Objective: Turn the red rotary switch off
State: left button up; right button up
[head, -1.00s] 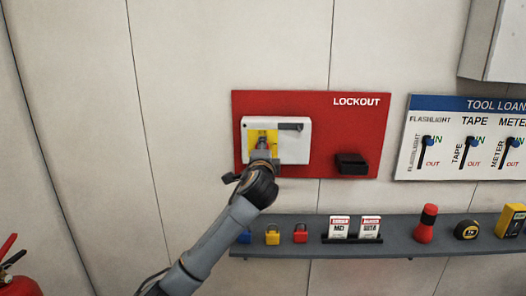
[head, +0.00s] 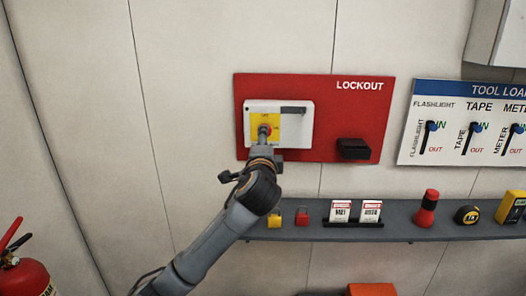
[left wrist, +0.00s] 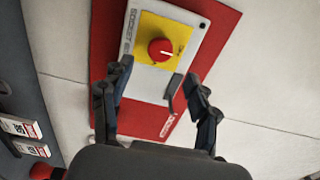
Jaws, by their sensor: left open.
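The red rotary switch (head: 265,129) is a round knob on a yellow plate on a white box (head: 306,126). The box is mounted on the red lockout board (head: 345,100). In the left wrist view the knob (left wrist: 160,50) shows a white pointer line toward the picture's right; the small plate lettering is too blurred to read. My left gripper (head: 263,141) is just in front of the plate's lower part. In the left wrist view its two fingers (left wrist: 158,78) are spread and empty, with the knob beyond and between them, apparently not touched. My right gripper is out of view.
A black holder (head: 353,149) sits on the board's lower right. Below, a grey shelf (head: 400,232) carries a yellow padlock (head: 274,218), a red padlock (head: 302,217), tags (head: 340,211) and a red flashlight (head: 427,208). A tool loan board (head: 470,125) is at right.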

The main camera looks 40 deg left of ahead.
pick_arm(q)
jog(key=shift+v, duration=2.4)
